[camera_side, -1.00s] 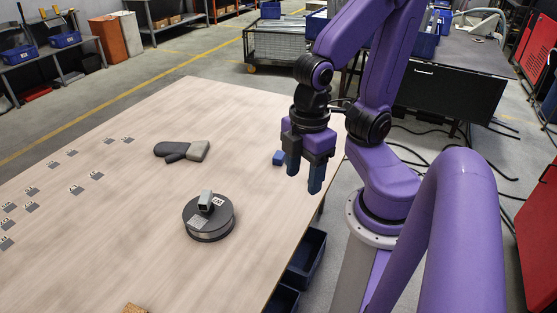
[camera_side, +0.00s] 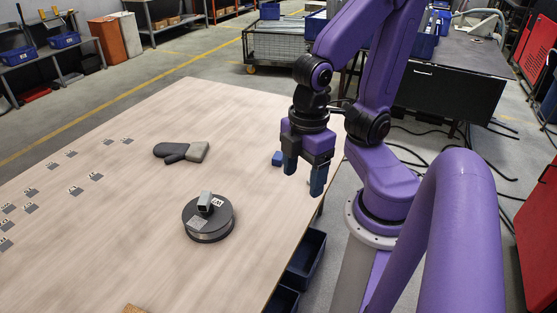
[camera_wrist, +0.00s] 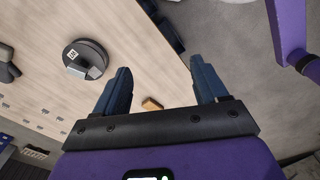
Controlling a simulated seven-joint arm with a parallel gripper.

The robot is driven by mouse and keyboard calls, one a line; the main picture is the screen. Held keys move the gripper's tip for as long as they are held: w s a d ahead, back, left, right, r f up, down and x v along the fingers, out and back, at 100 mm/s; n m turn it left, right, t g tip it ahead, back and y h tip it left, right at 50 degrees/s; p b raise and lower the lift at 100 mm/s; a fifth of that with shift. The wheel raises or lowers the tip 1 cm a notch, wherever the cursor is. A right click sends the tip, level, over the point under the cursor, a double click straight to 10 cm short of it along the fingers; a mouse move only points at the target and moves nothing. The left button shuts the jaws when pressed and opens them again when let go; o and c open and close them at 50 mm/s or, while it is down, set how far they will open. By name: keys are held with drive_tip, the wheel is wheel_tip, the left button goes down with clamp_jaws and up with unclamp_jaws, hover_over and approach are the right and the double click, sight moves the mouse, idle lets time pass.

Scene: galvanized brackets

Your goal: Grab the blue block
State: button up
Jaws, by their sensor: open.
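The small blue block (camera_side: 277,158) lies on the wooden table near its right edge in the side view. I cannot make it out in the wrist view. My gripper (camera_side: 303,176) is open and points down, with its dark blue fingers apart and nothing seen between them. In the side view it hangs just to the right of the block, apart from it and above the table edge.
A dark glove with a light cuff (camera_side: 182,152) lies farther back. Several grey tags lie at the left. A brown block (camera_wrist: 151,104) lies on the table. Blue bins (camera_side: 306,258) stand beside the table's right edge.

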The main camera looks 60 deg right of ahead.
drive_tip(key=w+d+f+h, duration=0.2)
drive_tip(key=w+h, duration=0.1)
drive_tip(key=w, duration=0.3)
drive_tip(key=w+d+f+h, duration=0.3)
drive_tip(key=w, duration=0.3)
drive_tip(key=n+t+h, duration=0.1)
drive_tip(key=n+h, duration=0.6)
drive_tip(key=h, duration=0.1)
approach(278, 157)
drive_tip(key=x, duration=1)
drive_tip(key=shift+d+f, duration=0.1)
drive_tip(key=shift+d, duration=0.1)
